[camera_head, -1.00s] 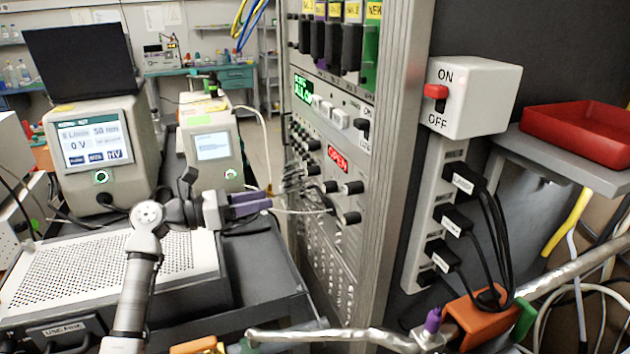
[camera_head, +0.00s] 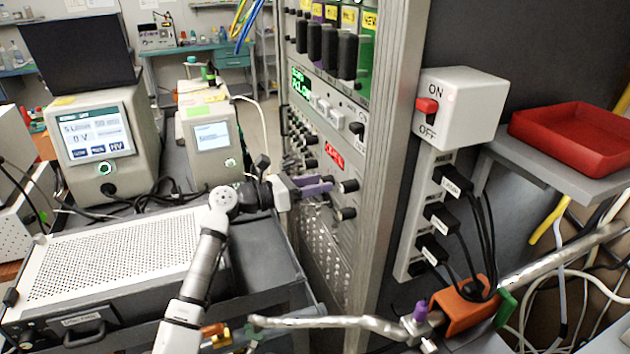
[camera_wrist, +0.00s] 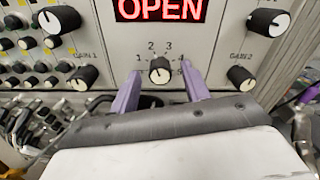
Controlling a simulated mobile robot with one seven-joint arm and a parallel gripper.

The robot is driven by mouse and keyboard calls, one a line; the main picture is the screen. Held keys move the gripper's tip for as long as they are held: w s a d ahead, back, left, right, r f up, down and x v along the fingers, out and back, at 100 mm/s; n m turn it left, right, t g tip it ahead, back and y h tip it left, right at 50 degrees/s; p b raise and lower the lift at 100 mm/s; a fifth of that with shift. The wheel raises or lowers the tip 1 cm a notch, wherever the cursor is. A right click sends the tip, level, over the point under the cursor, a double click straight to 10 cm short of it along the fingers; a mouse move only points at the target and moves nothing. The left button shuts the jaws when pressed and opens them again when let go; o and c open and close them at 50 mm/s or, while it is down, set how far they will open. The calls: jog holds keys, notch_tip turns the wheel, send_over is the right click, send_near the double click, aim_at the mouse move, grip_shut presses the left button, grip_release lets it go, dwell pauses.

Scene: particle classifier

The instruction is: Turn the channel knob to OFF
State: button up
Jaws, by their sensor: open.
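In the wrist view the channel knob (camera_wrist: 160,72) is a small black knob with a pale cap, with the numbers 1 to 4 readable around it. I cannot make out an OFF mark or which way its pointer faces. My gripper (camera_wrist: 161,80) has two purple fingers, open, one on each side of the knob. I cannot tell whether they touch it. In the head view my gripper (camera_head: 326,184) is at the rack's front panel, and its fingers hide the channel knob there.
A red OPEN display (camera_wrist: 160,10) is just above the knob. The GAIN1 knob (camera_wrist: 83,77) and GAIN2 knob (camera_wrist: 241,77) flank it, with cables at lower left. The rack's metal edge post (camera_head: 382,160) stands right of my gripper. Instruments stand on the left.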

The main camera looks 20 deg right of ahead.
jog(key=c, duration=1)
jog(key=n+b, duration=0.2)
jog(key=n, duration=1.6)
dwell(0.5)
jog(key=o, duration=1)
